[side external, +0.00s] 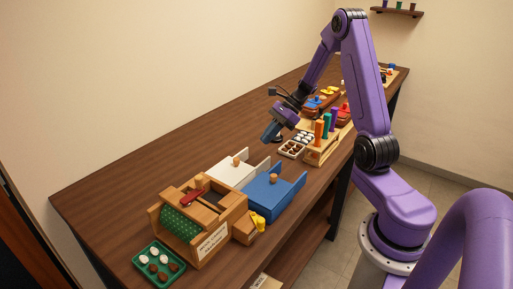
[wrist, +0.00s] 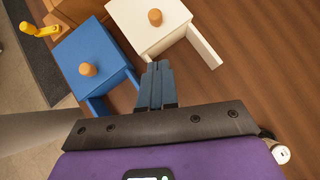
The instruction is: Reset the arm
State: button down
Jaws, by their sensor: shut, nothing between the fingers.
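My gripper (side external: 268,137) hangs above the middle of the long brown table, held clear of the things around it. In the wrist view my gripper's blue-grey fingers (wrist: 156,68) are together with nothing between them. Beyond the fingertips in that view are a blue drawer-like box (wrist: 90,62) and a white one (wrist: 150,22), each with a round wooden knob. In the side external view the white box (side external: 232,171) and the blue box (side external: 270,196) lie left of and nearer than my gripper.
A wooden case with a green beaded panel (side external: 180,222) and a green tray (side external: 157,267) stand at the table's near end. A wooden rack of coloured pegs (side external: 322,148) and a compartment tray (side external: 292,149) stand right of my gripper. The table's back left is bare.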

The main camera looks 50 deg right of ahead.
jog(key=v, duration=0.4)
jog(key=s+a+r+n+g+h, duration=0.1)
jog(key=s+a+n+g+h, duration=0.15)
jog(key=s+a+n, duration=0.45)
jog(key=s+a+r+n+g+h, duration=0.1)
jog(key=s+a+r+n+g, duration=0.2)
jog(key=a+n, duration=0.75)
jog(key=s+a+n+h, duration=0.2)
jog(key=s+a+n, duration=0.1)
jog(key=s+n, duration=0.5)
jog(key=s+a+n+t+h, duration=0.1)
jog(key=s+a+n+h, duration=0.1)
jog(key=s+n, duration=0.6)
jog(key=shift+s+a+n, duration=0.3)
jog(key=shift+a+n, duration=0.4)
jog(key=shift+n, duration=0.55)
